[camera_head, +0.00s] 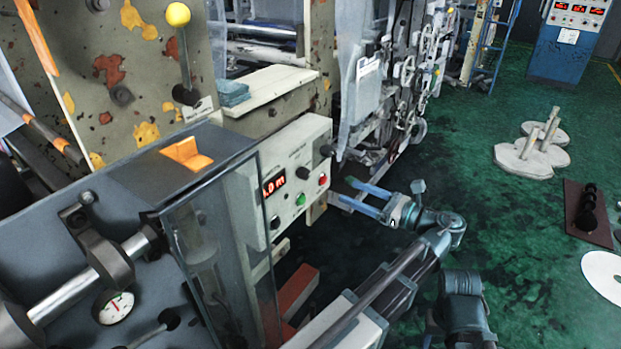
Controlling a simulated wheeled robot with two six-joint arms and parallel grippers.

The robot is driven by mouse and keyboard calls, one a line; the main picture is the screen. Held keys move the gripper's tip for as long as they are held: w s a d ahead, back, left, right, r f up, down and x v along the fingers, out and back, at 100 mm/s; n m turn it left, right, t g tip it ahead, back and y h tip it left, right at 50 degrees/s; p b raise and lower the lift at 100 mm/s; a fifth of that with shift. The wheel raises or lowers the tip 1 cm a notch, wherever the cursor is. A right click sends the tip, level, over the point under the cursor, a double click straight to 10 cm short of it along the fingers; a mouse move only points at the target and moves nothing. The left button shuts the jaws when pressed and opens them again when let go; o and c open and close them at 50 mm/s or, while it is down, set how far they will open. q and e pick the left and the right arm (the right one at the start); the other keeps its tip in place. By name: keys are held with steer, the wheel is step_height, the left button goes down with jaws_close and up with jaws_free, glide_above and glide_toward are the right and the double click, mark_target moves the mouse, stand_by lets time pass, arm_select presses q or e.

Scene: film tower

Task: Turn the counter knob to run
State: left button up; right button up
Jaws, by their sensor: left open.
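A pale control box (291,165) stands at the middle, with a red-lit counter display (274,184) on its front. A black knob (326,150) sits at its upper right, and another small black knob (275,222) at its lower left. The labels are too small to read, so I cannot tell which is the counter knob or where it points. A red button (322,179) and a green button (300,199) are between them. My left gripper (344,191) is open and empty, its blue fingers pointing left at the box's right side, apart from both knobs. My right gripper is out of view.
A clear panel (222,250) stands in front of the box's left side. A yellow-knobbed lever (184,55) rises behind. Machinery with handwheels (408,75) stands beyond the gripper. Round pale plates (531,155) and a dark red board (588,226) lie on the open green floor at right.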

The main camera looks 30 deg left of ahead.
mark_target(308, 175)
arm_select(q)
steer(key=a, duration=0.9)
steer(key=w+a, duration=0.1)
steer(key=a, duration=0.3)
steer(key=shift+a, duration=0.3)
jaws_close()
